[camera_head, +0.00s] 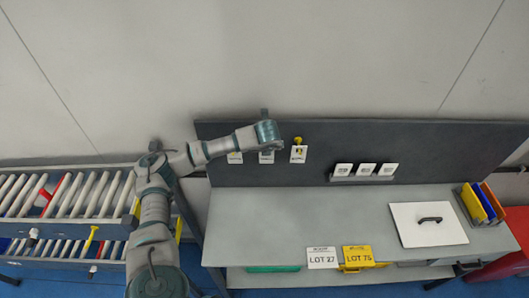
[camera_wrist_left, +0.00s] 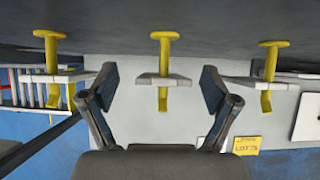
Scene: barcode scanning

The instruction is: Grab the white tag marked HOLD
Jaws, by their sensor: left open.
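Three white tags hang on the dark back panel (camera_head: 420,150): a left tag (camera_head: 235,158), a middle tag (camera_head: 266,158) and a right tag (camera_head: 299,155). I cannot read HOLD on any of them. In the left wrist view each tag hangs on a yellow hook and shows nearly edge-on, with the middle tag (camera_wrist_left: 150,80) on the middle hook (camera_wrist_left: 164,37). My left gripper (camera_wrist_left: 162,84) is open, its fingers on either side of the middle tag with gaps visible. In the head view it hides the top of that tag. My right gripper is in neither view.
A small ledge (camera_head: 362,179) with three white cards is on the panel, right of the tags. The grey bench (camera_head: 290,220) below has a white board (camera_head: 428,223) with a black handle and coloured bins (camera_head: 478,203). A roller rack (camera_head: 65,195) stands left.

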